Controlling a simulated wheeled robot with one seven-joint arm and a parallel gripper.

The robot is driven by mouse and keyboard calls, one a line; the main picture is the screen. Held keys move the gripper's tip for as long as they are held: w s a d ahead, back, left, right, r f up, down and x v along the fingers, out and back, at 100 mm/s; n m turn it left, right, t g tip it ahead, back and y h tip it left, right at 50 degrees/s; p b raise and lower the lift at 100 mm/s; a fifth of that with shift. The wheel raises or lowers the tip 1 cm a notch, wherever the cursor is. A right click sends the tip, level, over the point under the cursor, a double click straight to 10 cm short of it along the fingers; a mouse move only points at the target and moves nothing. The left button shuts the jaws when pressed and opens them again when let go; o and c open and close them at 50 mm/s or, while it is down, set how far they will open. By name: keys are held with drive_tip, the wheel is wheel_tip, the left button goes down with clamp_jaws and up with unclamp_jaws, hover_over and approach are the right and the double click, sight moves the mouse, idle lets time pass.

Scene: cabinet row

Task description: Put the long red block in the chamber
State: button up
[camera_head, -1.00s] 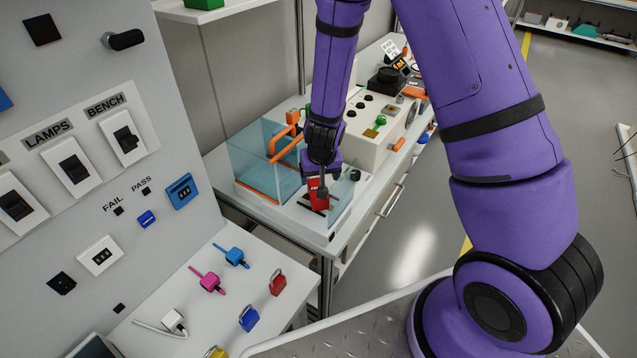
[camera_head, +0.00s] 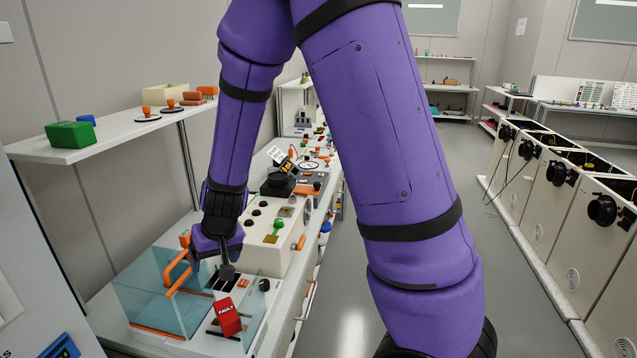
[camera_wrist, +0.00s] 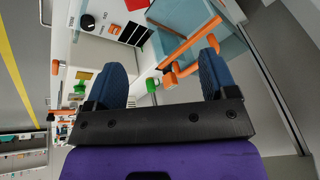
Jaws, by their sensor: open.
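A red piece marked FAULT (camera_head: 228,316) leans on the white bench unit in the head view. Its red edge also shows at the top of the wrist view (camera_wrist: 137,4). I cannot tell whether it is the long red block. A clear-walled chamber (camera_head: 150,303) with an orange handle (camera_head: 178,266) stands left of it. The chamber's glass (camera_wrist: 226,40) and orange bars (camera_wrist: 192,43) show in the wrist view. My gripper (camera_head: 227,272) is just behind the red piece, beside the chamber. In the wrist view my gripper (camera_wrist: 160,78) is open, with nothing held.
Dark slots (camera_wrist: 128,32) and a black knob (camera_head: 264,285) lie near the gripper. A cream control box (camera_head: 266,240) with a green handle stands behind. A shelf (camera_head: 130,131) with green and reddish blocks hangs at left. The floor (camera_head: 385,250) at right is clear.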

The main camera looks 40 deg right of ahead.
drive_tip(key=s+r+y, duration=0.1)
drive_tip(key=s+r, duration=0.3)
drive_tip(key=r, duration=0.5)
drive_tip(key=s+d+r+h, duration=0.1)
drive_tip(key=s+d+r, duration=0.3)
drive_tip(key=s+r, duration=0.4)
drive_tip(key=s+d+r+n+t+h, duration=0.1)
drive_tip(key=s+d+r, duration=0.3)
drive_tip(key=s, duration=0.9)
wheel_tip(320, 180, up, 4)
drive_tip(key=shift+s+f, duration=0.15)
drive_tip(key=shift+s, duration=0.05)
drive_tip(key=shift+d, duration=0.1)
drive_tip(key=shift+c, duration=0.3)
